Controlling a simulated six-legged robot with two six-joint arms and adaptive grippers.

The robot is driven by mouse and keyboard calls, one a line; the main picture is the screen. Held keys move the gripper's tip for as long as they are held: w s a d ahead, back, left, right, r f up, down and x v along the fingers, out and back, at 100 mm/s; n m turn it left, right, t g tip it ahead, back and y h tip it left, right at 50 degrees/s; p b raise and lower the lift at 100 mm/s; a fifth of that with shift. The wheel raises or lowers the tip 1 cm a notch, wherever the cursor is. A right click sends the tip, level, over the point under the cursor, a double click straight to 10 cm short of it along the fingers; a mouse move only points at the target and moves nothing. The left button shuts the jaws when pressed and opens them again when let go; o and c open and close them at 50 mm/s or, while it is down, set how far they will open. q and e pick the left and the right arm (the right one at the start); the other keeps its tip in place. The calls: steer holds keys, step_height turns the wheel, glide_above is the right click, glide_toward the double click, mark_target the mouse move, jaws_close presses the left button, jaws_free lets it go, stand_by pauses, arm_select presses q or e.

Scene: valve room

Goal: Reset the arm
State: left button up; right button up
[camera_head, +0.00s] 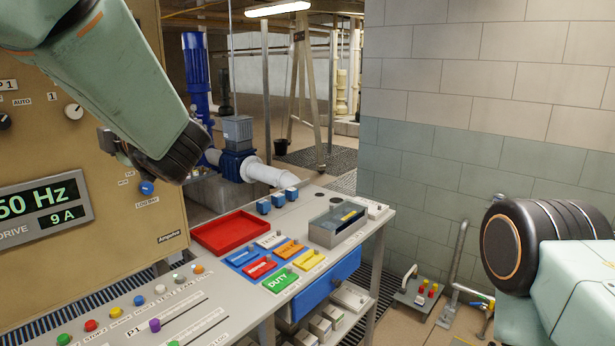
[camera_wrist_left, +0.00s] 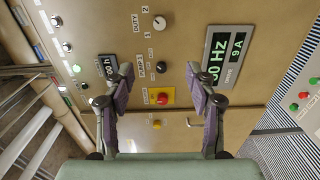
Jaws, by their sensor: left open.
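My left arm (camera_head: 135,75) reaches in from the upper left in the head view, in front of the tan control panel (camera_head: 120,215). My left gripper (camera_wrist_left: 160,84) is open and empty in the wrist view, its two fingers spread and pointing at the panel. A red button on a yellow plate (camera_wrist_left: 163,97) shows between the fingers; I cannot tell how far off it is. In the head view the gripper is mostly hidden behind the wrist. My right arm (camera_head: 560,270) is at the right edge; its gripper is out of view.
The panel carries a white knob (camera_head: 74,111), a blue knob (camera_head: 146,187) and a lit display (camera_head: 45,205). A grey bench holds a red tray (camera_head: 231,232), coloured label plates (camera_head: 281,280) and push buttons. A tiled wall (camera_head: 480,140) stands behind my right arm. Open floor shows at the back.

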arm_select(q)
steer(key=s+d+f+m+h+b, duration=0.25)
steer(key=f+m, duration=0.45)
steer(key=f, duration=0.6)
steer(key=s+d+f+m+g+h+b, duration=0.1)
steer(key=f+m+h+b, duration=0.25)
steer(key=f+m, duration=0.7)
steer(key=s+d+f+m+h+b, duration=0.2)
steer(key=f+m+h, duration=0.25)
steer(key=f, duration=1.15)
steer(key=s+d+f+m+g+h+b, duration=0.1)
steer(key=s+f+g+b, duration=0.4)
steer(key=s+f, duration=1.2)
steer(key=s+d+f+m+g+h+b, duration=0.2)
steer(key=s+f+b, duration=0.7)
steer(key=s+f, duration=0.9)
step_height(320, 180, down, 3)
steer(key=d+m+g, duration=0.1)
steer(key=m+g, duration=0.1)
steer(key=g, duration=0.1)
steer(key=shift+s+f+g, duration=0.15)
steer(key=shift+s+g, duration=0.2)
steer(key=shift+g, duration=0.05)
steer(key=shift+a, duration=0.1)
